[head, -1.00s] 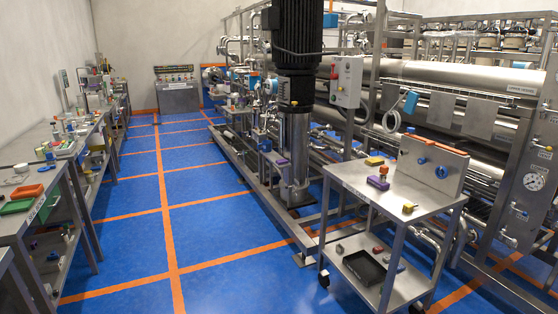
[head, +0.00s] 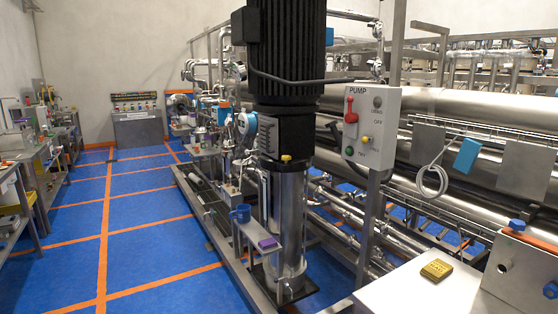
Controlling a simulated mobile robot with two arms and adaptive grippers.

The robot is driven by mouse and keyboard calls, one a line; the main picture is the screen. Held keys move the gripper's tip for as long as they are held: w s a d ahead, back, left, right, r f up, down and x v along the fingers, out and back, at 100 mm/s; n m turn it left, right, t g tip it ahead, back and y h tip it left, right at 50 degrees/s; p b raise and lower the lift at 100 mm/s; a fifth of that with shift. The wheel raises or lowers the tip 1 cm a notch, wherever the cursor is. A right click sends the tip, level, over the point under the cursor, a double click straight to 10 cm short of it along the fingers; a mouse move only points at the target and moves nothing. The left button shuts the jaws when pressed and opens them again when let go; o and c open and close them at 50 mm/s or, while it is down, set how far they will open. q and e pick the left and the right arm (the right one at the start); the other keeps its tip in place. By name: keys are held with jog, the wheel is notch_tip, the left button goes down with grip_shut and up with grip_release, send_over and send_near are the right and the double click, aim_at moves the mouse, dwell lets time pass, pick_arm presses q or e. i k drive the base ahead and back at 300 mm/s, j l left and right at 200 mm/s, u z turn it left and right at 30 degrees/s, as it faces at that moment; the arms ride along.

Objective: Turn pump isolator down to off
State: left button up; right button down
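The pump isolator is a red handle (head: 350,109) on the left side of a light grey control box (head: 384,124) labelled PUMP. The handle looks upright, with its narrow end pointing up from a wider base. The box also carries a grey round fitting (head: 377,102), a yellow button (head: 365,139) and a green button (head: 350,151). The small lettering is hard to read. Neither of my grippers shows in the head view.
A large black-topped pump (head: 287,60) stands left of the box. A steel cart (head: 400,292) with a yellow block (head: 436,270) stands at the lower right, in front of the pipework. A blue device (head: 467,155) hangs right of the box. Blue floor is clear at left.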

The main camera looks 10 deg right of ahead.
aim_at(350, 117)
jog(key=i, duration=1.5)
jog(key=u, duration=0.55)
